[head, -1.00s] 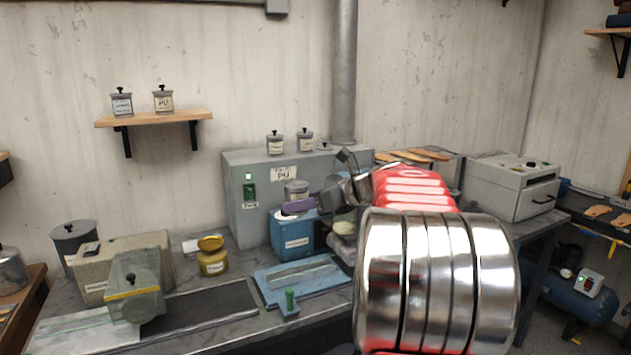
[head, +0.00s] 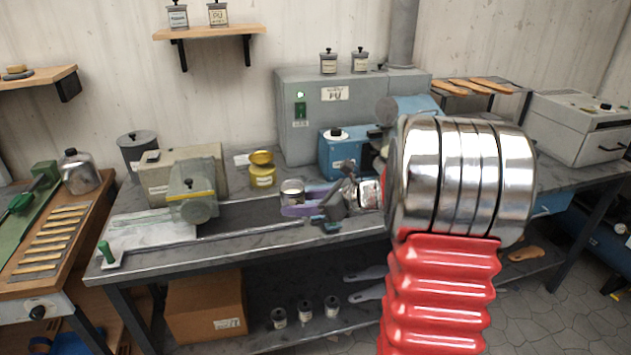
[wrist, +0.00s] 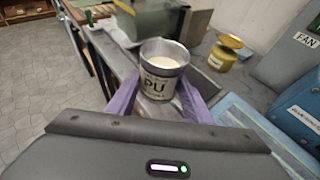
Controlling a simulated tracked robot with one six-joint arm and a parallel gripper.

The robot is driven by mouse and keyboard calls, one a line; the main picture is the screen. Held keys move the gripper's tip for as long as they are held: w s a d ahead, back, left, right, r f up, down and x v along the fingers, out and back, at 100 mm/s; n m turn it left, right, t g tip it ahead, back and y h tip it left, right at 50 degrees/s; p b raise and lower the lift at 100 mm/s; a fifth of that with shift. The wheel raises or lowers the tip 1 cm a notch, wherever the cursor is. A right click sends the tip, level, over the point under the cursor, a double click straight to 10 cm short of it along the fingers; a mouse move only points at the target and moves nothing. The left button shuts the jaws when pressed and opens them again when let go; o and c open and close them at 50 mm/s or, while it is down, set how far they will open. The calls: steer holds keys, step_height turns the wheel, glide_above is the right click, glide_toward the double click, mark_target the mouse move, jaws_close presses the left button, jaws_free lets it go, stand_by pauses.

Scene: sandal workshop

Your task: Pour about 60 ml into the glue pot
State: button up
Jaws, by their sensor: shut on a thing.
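My gripper (head: 305,205), with purple fingers, is shut on an open metal tin labelled PU (wrist: 160,78). The tin is upright and holds cream-coloured liquid. It also shows in the head view (head: 292,190), above the bench. A yellow pot (head: 262,175) with a small label stands on the bench behind the tin, next to the grey cabinet. In the wrist view, this yellow pot (wrist: 221,58) is to the right of the tin, apart from it. Its wide yellow top piece looks raised above the body. I cannot read its label, so I cannot tell whether it is the glue pot.
A beige machine (head: 190,180) stands left of the yellow pot. A blue box (head: 343,153) and a grey cabinet (head: 308,105) stand to its right and behind. A blue tray (wrist: 240,108) lies right of my gripper. Several small pots (head: 305,310) stand on the lower shelf.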

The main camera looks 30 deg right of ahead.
steer(key=s+a+f+n+g+y, duration=0.2)
steer(key=a+f+n+g+y, duration=0.1)
steer(key=a+f, duration=1.7)
steer(key=shift+s+a+f+n+y, duration=0.3)
steer(key=shift+s+a+n+y, duration=0.15)
steer(key=shift+n, duration=0.45)
steer(key=shift+w+g, duration=0.15)
steer(key=shift+g, duration=0.15)
